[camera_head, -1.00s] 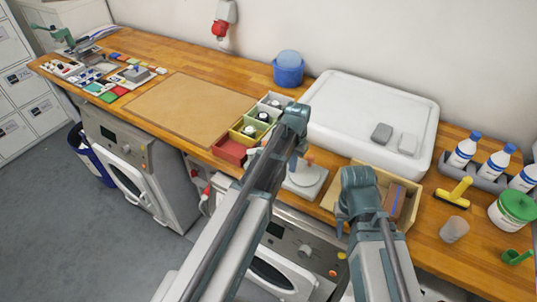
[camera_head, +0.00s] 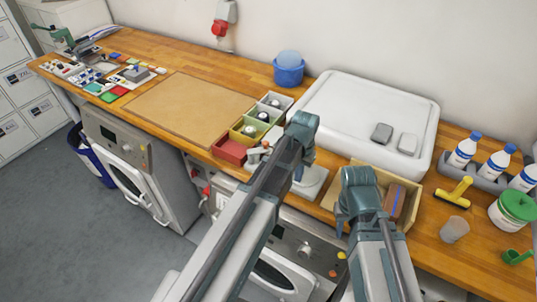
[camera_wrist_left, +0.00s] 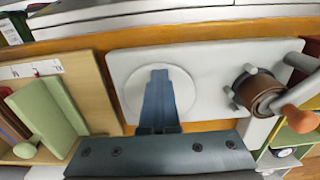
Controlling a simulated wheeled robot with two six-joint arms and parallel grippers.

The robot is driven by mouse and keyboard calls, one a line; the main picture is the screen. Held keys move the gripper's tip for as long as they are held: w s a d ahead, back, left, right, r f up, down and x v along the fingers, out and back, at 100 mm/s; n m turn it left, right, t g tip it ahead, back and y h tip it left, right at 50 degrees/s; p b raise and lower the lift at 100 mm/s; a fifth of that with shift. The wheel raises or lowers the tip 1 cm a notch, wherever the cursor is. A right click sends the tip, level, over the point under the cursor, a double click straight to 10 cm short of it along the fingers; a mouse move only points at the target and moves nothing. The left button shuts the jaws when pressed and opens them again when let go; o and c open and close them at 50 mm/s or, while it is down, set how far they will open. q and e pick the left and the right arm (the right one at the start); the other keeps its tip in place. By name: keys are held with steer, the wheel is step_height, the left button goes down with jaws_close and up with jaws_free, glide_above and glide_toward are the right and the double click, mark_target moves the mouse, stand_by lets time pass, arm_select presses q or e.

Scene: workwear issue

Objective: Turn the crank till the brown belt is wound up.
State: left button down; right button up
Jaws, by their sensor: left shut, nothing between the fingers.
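The belt winder is a pale plate (camera_wrist_left: 215,65) with a white round disc (camera_wrist_left: 140,85) at one end. The brown belt (camera_wrist_left: 258,92) is a small roll around a post at the plate's right end in the left wrist view. Grey pegs stand beside it. The crank's orange knob (camera_wrist_left: 300,118) is beside the roll. My left gripper (camera_wrist_left: 160,74) is shut and empty, over the disc and apart from the knob. In the head view my left wrist (camera_head: 300,130) hides the roll; part of the plate (camera_head: 312,182) shows. My right gripper (camera_head: 358,195) is by the cardboard box, its fingertips hidden.
Coloured bins (camera_head: 232,150) stand left of the winder, and the open cardboard box (camera_head: 412,205) stands right. A large white tray (camera_head: 330,105) lies behind. Bottles (camera_head: 463,150) and a yellow scraper (camera_head: 455,192) are at the right. The brown mat (camera_head: 190,108) is bare.

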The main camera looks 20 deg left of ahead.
mark_target(314, 168)
arm_select(q)
steer(key=shift+s+d, duration=0.1)
steer(key=shift+d, duration=0.85)
steer(key=shift+w+d, duration=0.3)
steer(key=shift+d, duration=0.5)
steer(key=shift+w+d, duration=0.95)
steer(key=shift+w, duration=1.2)
steer(key=shift+w+a, duration=0.2)
steer(key=shift+w, duration=0.5)
steer(key=shift+w+a, duration=0.65)
steer(key=shift+w, duration=0.05)
steer(key=shift+w+a, duration=0.35)
steer(key=shift+a, duration=1.2)
steer(key=shift+s+a, duration=0.25)
steer(key=shift+a, duration=0.55)
steer(key=shift+s+a, duration=0.55)
steer(key=shift+a, duration=0.05)
steer(key=shift+s+a, duration=0.35)
steer(key=shift+s, duration=0.4)
steer(key=c, duration=0.7)
jaws_free()
